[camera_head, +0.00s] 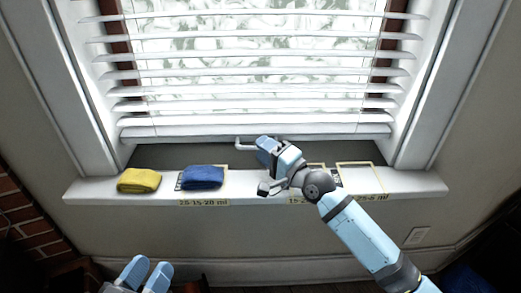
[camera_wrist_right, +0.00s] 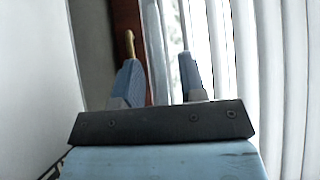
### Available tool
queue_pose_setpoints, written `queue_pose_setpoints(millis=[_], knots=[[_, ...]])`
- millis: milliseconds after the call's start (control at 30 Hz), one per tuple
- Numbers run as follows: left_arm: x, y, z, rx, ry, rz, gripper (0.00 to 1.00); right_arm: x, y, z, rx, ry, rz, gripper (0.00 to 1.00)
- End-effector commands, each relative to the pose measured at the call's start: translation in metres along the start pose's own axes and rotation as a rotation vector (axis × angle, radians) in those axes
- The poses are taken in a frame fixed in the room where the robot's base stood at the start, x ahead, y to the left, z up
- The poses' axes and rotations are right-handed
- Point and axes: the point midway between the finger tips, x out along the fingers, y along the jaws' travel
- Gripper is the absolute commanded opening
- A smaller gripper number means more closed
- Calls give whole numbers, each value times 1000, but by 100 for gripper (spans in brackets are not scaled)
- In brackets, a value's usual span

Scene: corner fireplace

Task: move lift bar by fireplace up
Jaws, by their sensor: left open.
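The window blind's white bottom rail (camera_head: 330,130), which I take to be the lift bar, hangs just above the sill. A small pale handle (camera_head: 243,142) projects below it, partly hidden by my right gripper (camera_head: 268,150). In the right wrist view my right gripper (camera_wrist_right: 161,76) has its blue fingers apart. A brass-coloured handle piece (camera_wrist_right: 129,44) shows at the tip of the left finger, and the rail (camera_wrist_right: 155,40) lies beyond the gap. Whether a finger touches the handle I cannot tell. My left gripper (camera_head: 146,272) is open and empty at the bottom left.
The white sill (camera_head: 110,187) carries a folded yellow cloth (camera_head: 139,180) and a folded blue cloth (camera_head: 202,177), left of my right gripper. Yellow outlined label areas (camera_head: 358,176) lie on its right part. Brickwork (camera_head: 25,225) stands at the lower left.

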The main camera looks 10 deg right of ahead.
Motion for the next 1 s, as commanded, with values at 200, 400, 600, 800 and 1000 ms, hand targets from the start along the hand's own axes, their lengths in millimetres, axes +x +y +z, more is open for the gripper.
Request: queue_pose_setpoints(millis=[200,400,600,800,1000], knots=[[0,-1,5,0,-18,2,43,14,0,0,1,-1,0,38],[0,-1,5,-1,-19,2,43,15,0,0,0,-1,1,38],[0,-1,5,0,-20,2,43,15,0,0,0,-1,1,6],[0,-1,5,2,-21,3,43,15,0,0,0,-1,1,0],[0,0,-4,5,-6,1,43,20,-11,-4,-1,0,-1,0]])
